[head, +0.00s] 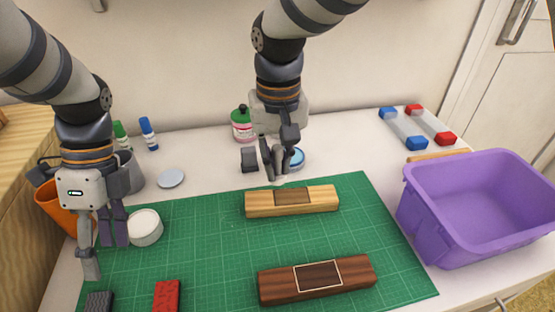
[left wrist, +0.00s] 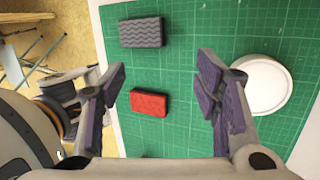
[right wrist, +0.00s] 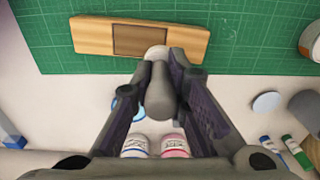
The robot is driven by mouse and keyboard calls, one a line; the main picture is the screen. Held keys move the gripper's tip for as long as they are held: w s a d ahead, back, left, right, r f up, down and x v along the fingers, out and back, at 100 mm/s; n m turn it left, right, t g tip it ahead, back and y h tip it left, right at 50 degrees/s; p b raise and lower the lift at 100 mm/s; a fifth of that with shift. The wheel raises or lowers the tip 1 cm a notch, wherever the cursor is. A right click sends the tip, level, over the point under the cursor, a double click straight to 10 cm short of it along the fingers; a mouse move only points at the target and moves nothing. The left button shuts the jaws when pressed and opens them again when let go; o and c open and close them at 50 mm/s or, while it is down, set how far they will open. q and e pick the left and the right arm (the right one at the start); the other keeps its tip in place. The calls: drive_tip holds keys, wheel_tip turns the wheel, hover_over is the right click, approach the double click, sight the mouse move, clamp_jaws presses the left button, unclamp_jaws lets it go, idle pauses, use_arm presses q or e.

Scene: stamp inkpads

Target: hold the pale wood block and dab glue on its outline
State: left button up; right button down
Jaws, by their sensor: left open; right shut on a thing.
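The pale wood block (head: 320,198) lies on the green mat with a brown rectangle in its middle; it also shows in the right wrist view (right wrist: 90,36). My right gripper (head: 275,170) is shut on a grey-handled dabber (right wrist: 158,95) with a whitish tip. The tip overlaps the block's edge by the rectangle in the right wrist view; I cannot tell if they touch. My left gripper (head: 104,258) is open and empty at the mat's left side, above a red pad (left wrist: 150,104) and a grey wavy pad (left wrist: 142,32).
A dark wood block (head: 350,285) with a pale-outlined rectangle lies nearer on the mat (head: 210,260). A white round tub (head: 145,228) stands by my left gripper. A purple bin (head: 480,210) is at the right. A pink bottle (head: 242,122) and blue-and-red clamps stand behind.

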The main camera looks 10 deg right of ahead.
sight(255, 199)
use_arm(q)
drive_tip(key=w+d+t, duration=0.1)
drive_tip(key=w+d, duration=0.1)
drive_tip(key=d, duration=0.1)
drive_tip(key=w+d+h, duration=0.1)
drive_tip(key=w+d, duration=0.1)
drive_tip(key=d, duration=0.1)
drive_tip(key=w+d+t+h, duration=0.1)
drive_tip(key=w+d, duration=0.2)
drive_tip(key=shift+r+t, duration=0.1)
drive_tip(key=shift+t, duration=0.2)
drive_tip(key=w+d+r+t+h, duration=0.15)
drive_tip(key=w+d+h, duration=0.25)
drive_tip(key=d, duration=0.9)
drive_tip(key=x, duration=0.8)
drive_tip(key=shift+s+f, duration=0.25)
drive_tip(key=shift+f, duration=0.05)
drive_tip(key=shift+a, duration=0.1)
drive_tip(key=shift+c, duration=0.3)
drive_tip(key=c, duration=0.9)
